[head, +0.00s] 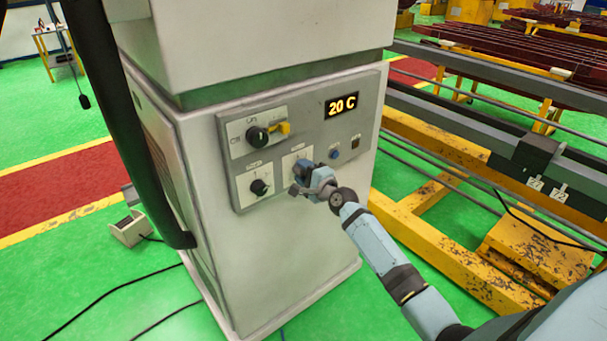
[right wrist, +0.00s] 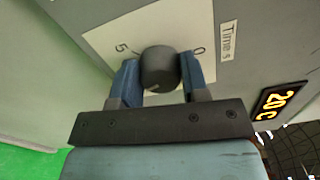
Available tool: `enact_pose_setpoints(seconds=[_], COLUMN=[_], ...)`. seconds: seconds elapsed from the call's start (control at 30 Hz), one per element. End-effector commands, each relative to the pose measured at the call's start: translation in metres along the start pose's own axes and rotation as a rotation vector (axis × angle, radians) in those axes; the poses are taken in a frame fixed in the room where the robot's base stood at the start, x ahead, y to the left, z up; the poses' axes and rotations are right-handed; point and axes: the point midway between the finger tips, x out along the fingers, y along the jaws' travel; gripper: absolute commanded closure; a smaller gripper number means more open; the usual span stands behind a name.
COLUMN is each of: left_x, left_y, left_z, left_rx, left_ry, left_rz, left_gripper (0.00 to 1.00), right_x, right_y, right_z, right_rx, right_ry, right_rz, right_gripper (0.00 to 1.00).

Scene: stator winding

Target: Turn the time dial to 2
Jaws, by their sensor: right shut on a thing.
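The time dial (right wrist: 159,68) is a dark round knob on a white plate marked 5 and 0, with a "Time s" label (right wrist: 228,41) beside it in the right wrist view. My right gripper (right wrist: 158,80) has one blue finger on each side of the knob and is shut on it. In the head view my right gripper (head: 305,178) is at the lower middle of the control panel (head: 310,118) and hides the dial. The dial's pointer setting cannot be read. My left gripper is not in view.
The panel also has a black and yellow switch (head: 258,135), another black knob (head: 260,187), a blue button (head: 334,154) and a display (head: 341,105) reading 20 C. Yellow-framed racks (head: 420,225) stand close on the right. Cables lie on the green floor at left.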

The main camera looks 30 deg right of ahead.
Motion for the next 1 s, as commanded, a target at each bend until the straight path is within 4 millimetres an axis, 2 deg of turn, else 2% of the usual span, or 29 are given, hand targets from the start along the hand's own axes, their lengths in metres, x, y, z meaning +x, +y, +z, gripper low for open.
enact_pose_setpoints(seconds=[0.37,1.0], left_x=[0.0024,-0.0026], left_y=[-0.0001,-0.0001], left_z=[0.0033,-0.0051], left_rx=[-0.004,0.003], left_ry=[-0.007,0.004], left_rz=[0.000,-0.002], left_gripper=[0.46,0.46], right_x=[-0.0004,-0.0002], right_y=[0.0024,0.0033], right_z=[-0.0008,-0.0017], right_rx=[-0.358,-0.956], right_ry=[-0.001,-0.002], right_rz=[0.002,0.003], right_gripper=[0.82,0.82])
